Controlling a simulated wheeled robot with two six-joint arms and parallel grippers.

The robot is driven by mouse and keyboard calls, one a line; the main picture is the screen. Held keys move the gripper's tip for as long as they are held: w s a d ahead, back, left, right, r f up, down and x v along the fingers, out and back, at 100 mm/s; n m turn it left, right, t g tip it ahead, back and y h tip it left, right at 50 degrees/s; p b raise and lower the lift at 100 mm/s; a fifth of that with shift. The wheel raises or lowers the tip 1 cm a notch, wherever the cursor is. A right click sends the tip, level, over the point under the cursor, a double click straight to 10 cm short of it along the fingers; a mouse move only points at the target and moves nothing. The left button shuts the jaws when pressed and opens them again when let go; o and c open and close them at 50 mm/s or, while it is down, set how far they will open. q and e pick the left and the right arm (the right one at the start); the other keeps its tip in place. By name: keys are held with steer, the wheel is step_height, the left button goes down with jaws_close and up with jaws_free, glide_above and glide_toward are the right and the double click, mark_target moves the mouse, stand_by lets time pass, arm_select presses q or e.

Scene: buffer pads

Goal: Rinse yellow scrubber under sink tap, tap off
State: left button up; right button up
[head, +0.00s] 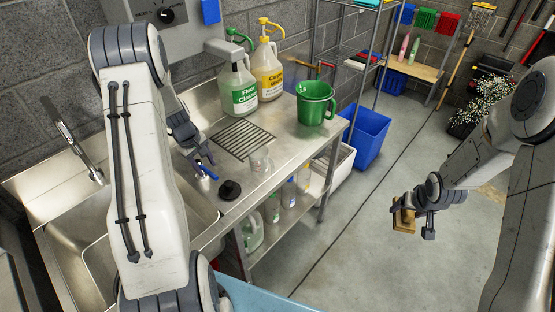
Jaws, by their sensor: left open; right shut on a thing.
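The metal sink (72,222) is at the left, partly hidden behind my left arm. Its curved tap (84,152) stands at the back wall, and I see no water running from it. My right gripper (415,220) is shut on a small tan-yellow block (403,221), held over the open floor at the right, far from the sink. I cannot tell for sure if this block is the yellow scrubber.
The floor (350,255) between is clear.

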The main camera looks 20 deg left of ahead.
mark_target(210, 173)
arm_select(q)
steer(key=shift+w+d+f, duration=0.1)
steer(key=shift+w+f, duration=0.05)
steer(key=shift+f, duration=0.6)
steer(key=shift+w+d+f, duration=0.1)
steer(key=shift+f, duration=0.65)
steer(key=shift+c, duration=0.3)
steer(key=shift+a, duration=0.1)
jaws_close()
